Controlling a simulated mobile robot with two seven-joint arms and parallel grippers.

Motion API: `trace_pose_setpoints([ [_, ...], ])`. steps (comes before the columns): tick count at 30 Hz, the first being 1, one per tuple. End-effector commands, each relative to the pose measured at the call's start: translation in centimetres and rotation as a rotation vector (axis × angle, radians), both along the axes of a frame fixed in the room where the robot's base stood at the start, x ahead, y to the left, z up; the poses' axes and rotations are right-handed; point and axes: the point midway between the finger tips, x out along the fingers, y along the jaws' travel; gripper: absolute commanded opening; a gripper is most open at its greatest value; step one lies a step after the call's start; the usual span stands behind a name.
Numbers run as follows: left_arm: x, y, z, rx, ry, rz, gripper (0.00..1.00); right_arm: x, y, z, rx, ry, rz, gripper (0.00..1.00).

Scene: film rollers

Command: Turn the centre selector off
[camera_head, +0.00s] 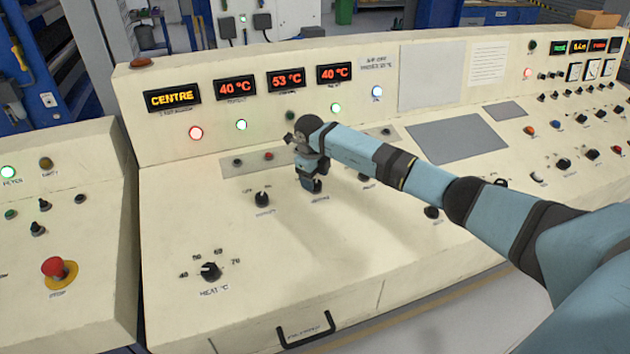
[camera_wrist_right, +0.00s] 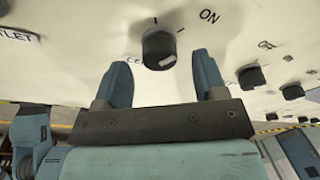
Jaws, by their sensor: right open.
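The centre selector is a dark knob (camera_head: 318,186) on the sloping cream panel. In the right wrist view the knob (camera_wrist_right: 158,46) has a pale mark on its lower right side. ON is printed to its upper right, and a label beginning CE is partly hidden by a finger. My right gripper (camera_head: 314,180) is over this knob and covers part of it. In the right wrist view my right gripper (camera_wrist_right: 163,68) is open and empty, with one finger on each side below the knob; I see no contact. My left gripper is not in view.
An inlet selector (camera_head: 262,198) stands left of the gripper and another knob (camera_head: 363,177) to its right. A heat dial (camera_head: 210,270) is nearer the front. Displays read CENTRE (camera_head: 172,98) and temperatures. A red stop button (camera_head: 54,268) is on the left panel.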

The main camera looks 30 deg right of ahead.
Motion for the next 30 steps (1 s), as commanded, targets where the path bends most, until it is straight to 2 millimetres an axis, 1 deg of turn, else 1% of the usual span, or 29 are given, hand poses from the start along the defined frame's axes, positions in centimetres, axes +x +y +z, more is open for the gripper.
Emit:
trace_pose_setpoints([
  [1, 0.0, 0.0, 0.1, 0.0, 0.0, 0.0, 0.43, 0.0, 0.0, -0.7, 0.002, 0.001, -0.001, 0.65],
  [3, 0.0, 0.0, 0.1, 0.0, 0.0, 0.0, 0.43, 0.0, -0.1, -1.4, 0.002, 0.002, 0.0, 0.65],
  [6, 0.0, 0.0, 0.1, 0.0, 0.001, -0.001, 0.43, 0.1, -0.2, -2.0, 0.001, 0.0, -0.001, 0.65],
  [15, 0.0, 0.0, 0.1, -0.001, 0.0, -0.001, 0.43, 0.1, -0.2, -2.3, 0.001, -0.001, 0.0, 0.65],
  [16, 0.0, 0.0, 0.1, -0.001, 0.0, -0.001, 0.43, 0.1, -0.2, -2.3, 0.001, -0.001, 0.0, 0.63],
  [22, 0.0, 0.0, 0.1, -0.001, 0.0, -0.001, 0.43, 0.1, -0.2, -2.3, 0.001, -0.001, 0.0, 0.17],
  [23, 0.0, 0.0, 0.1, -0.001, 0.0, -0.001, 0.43, 0.1, -0.2, -2.3, 0.001, -0.001, 0.0, 0.15],
  [30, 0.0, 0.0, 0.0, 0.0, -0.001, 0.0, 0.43, 0.1, -0.2, -2.3, -0.002, 0.0, 0.017, 0.16],
])
